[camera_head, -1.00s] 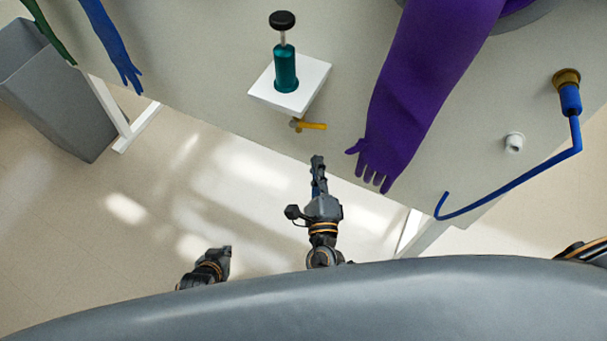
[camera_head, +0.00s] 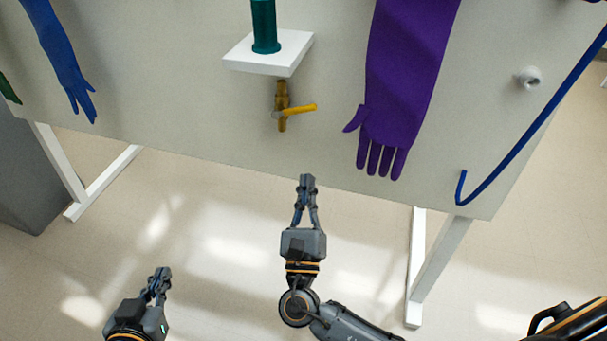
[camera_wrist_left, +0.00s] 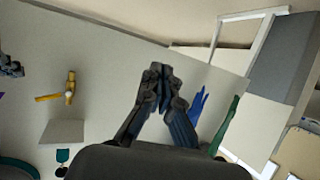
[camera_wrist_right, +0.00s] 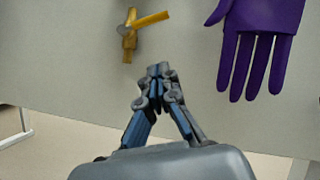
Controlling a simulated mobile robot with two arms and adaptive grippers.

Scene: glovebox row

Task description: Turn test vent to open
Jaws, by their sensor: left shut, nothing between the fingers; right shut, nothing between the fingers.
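The test vent is a small brass valve (camera_head: 281,105) on the grey panel, below a white shelf. Its yellow lever (camera_head: 300,109) points to the right, crosswise to the upright brass body. The valve also shows in the left wrist view (camera_wrist_left: 70,90) and the right wrist view (camera_wrist_right: 129,42). My right gripper (camera_head: 307,180) is shut and empty, below and slightly right of the valve, apart from it. My left gripper (camera_head: 162,274) is shut and empty, low at the left and well away from the valve.
A white shelf (camera_head: 262,60) with a green cylinder (camera_head: 264,25) juts out above the valve. A purple glove (camera_head: 400,90) hangs close on the right. A blue glove (camera_head: 65,65) hangs left. A blue hose (camera_head: 530,130) and white fitting (camera_head: 528,77) are at right.

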